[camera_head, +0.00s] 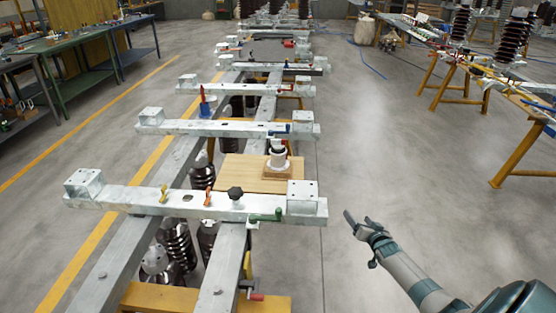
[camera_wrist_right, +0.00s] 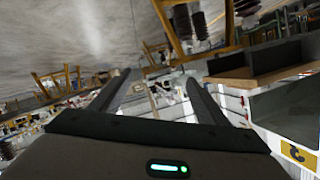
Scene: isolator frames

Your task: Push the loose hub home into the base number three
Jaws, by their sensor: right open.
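A white round piece with a dark upper part (camera_head: 278,158) stands upright on a wooden board between two crossbeams; it may be the loose hub. A black knob (camera_head: 235,193) sits on the near crossbeam (camera_head: 150,198). I cannot tell which base is number three. My right gripper (camera_head: 358,218) is open and empty, over the floor to the right of the near crossbeam and apart from it. In the right wrist view its two fingers (camera_wrist_right: 155,88) are spread with nothing held between them. My left gripper is not in view.
The wooden board (camera_head: 240,176) lies among steel rails and crossbeams with a green-handled tool (camera_head: 265,216) and other small coloured tools. Dark ribbed insulators (camera_head: 175,243) show below. Workbenches (camera_head: 60,50) stand at left, yellow trestles (camera_head: 525,150) at right. Floor around my right gripper is clear.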

